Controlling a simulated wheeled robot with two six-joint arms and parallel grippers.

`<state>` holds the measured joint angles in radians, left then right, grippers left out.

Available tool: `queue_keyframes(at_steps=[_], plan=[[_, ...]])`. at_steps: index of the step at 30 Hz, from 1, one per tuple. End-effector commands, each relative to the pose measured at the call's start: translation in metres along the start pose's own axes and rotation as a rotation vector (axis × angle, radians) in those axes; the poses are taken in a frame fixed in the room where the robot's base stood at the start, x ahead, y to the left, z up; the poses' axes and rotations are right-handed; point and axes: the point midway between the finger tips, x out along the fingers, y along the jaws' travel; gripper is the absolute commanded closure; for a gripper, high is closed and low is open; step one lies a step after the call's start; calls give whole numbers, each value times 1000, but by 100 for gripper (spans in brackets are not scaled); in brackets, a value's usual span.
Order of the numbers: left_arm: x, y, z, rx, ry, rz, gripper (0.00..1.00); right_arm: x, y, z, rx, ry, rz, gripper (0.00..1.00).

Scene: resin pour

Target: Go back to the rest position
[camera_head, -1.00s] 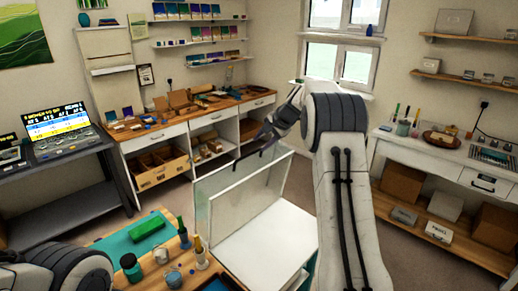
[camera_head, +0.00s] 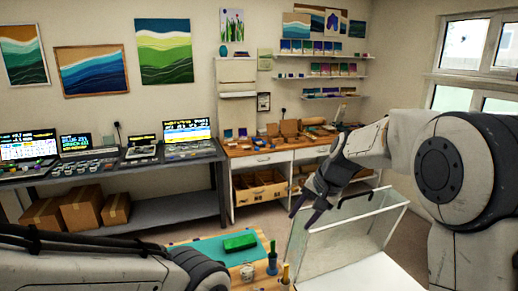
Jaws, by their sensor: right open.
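My right gripper (camera_head: 307,205) hangs at the right of centre, with its dark fingers apart and nothing seen between them. It shows near the upper left edge of a clear-walled box (camera_head: 345,240) with a black handle; I cannot tell whether it touches the box. My right arm reaches in from the right edge. My left arm shows at the lower left; its gripper is out of view.
A wooden table at the bottom carries a teal mat (camera_head: 208,252), a green block (camera_head: 240,241) and several small bottles and cups. Behind stand a grey desk (camera_head: 150,213) with screens and a wooden-topped workbench (camera_head: 262,158). Some floor shows between.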

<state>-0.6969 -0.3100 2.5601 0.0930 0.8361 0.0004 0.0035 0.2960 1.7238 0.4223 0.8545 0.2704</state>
Motion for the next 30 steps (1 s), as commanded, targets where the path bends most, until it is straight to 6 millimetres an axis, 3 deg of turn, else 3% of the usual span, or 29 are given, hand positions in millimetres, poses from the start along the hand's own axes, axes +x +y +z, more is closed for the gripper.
queue_keyframes(at_steps=[1,4,6,9,12,15,19,30], plan=[[7,0,0,0,0,0,100,6,-7,42,-104,-37,21,55],[14,-1,1,0,0,0,100,11,-4,120,-313,-107,70,55],[19,-1,1,0,0,0,100,13,8,172,-465,-156,102,55],[25,-2,1,0,0,0,100,13,36,238,-684,-219,144,55],[30,-2,2,-1,0,0,100,12,71,286,-874,-271,178,55],[33,-2,2,-1,0,0,100,12,100,314,-1014,-306,202,55],[35,-2,2,-1,0,0,100,11,123,329,-1107,-329,218,55],[34,-2,2,-1,0,0,100,10,126,331,-1121,-334,222,55]])
